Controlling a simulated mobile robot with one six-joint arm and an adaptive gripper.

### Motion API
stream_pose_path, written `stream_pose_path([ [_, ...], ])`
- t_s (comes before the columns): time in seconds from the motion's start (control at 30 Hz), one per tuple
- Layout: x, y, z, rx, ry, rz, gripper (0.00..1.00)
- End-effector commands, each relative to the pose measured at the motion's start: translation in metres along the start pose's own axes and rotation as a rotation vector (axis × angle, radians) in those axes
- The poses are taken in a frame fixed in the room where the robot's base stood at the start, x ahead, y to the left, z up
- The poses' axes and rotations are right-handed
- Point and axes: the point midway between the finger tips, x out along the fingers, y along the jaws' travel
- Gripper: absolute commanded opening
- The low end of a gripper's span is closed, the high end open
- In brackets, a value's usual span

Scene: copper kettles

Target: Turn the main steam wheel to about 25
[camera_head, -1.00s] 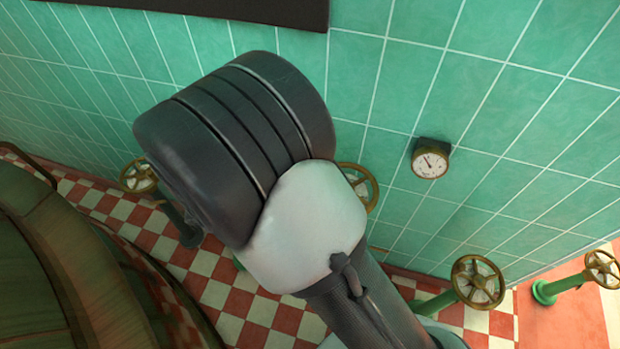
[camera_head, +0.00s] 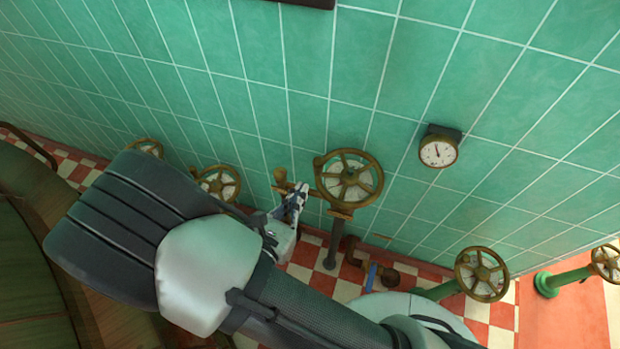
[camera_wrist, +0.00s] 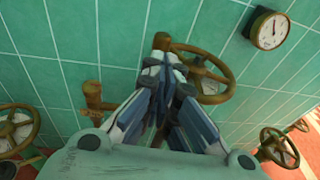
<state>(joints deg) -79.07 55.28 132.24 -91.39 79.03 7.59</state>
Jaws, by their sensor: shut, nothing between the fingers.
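A brass spoked handwheel with a pale face (camera_head: 349,179) stands on a dark post before the green wall; I take it as the main steam wheel, though no label is readable. It also shows in the wrist view (camera_wrist: 205,77), partly behind my fingers. A round white gauge (camera_head: 438,150) with a dark needle pointing roughly upward hangs to its upper right; the gauge also shows in the wrist view (camera_wrist: 270,31). Its numbers are too small to read. My gripper (camera_head: 303,189) is shut and empty, just left of the wheel. In the wrist view its fingertips (camera_wrist: 163,62) overlap the wheel's left rim; contact is unclear.
Other handwheels stand at left (camera_head: 217,184), lower right (camera_head: 482,274) and far right (camera_head: 606,263). A brass pipe fitting (camera_wrist: 95,97) is left of my fingers. A large copper vessel (camera_head: 40,260) fills the lower left. Checkered floor shows below.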

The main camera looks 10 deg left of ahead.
Motion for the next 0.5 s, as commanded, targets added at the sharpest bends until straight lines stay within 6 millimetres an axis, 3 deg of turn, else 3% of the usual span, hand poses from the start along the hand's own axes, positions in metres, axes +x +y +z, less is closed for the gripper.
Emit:
stream_pose_path([
  [0.2, 0.042, -0.001, -0.001, 0.003, -0.001, -0.005, 0.0],
  [0.5, 0.063, 0.0, 0.0, 0.002, 0.0, 0.0, 0.0],
])
